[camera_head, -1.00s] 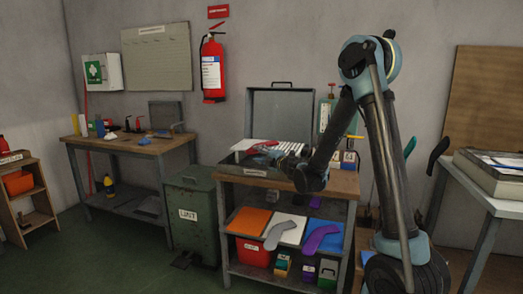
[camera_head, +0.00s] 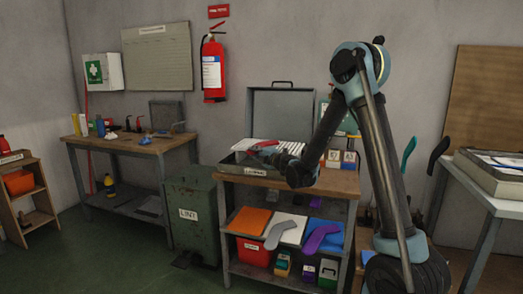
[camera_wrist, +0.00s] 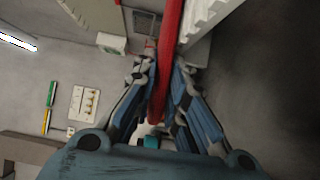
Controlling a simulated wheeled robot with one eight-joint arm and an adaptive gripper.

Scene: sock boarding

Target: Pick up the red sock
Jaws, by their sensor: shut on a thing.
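The red sock (camera_wrist: 172,45) is a long red strip between my gripper's fingers in the wrist view, running up past the fingertips to the top edge. My gripper (camera_wrist: 164,75) is shut on it. In the head view, the red sock shows as a small red patch (camera_head: 266,144) at the end of my gripper (camera_head: 276,150), over the open grey case (camera_head: 282,112) on the workbench. My gripper hides part of the sock and the case's contents.
A row of white slats (camera_head: 292,145) stands in the case. Below, a grey sock (camera_head: 279,234) and a purple sock (camera_head: 321,237) lie on trays, beside an orange tray (camera_head: 249,221). A green bin (camera_head: 190,214) stands left of the workbench (camera_head: 334,185).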

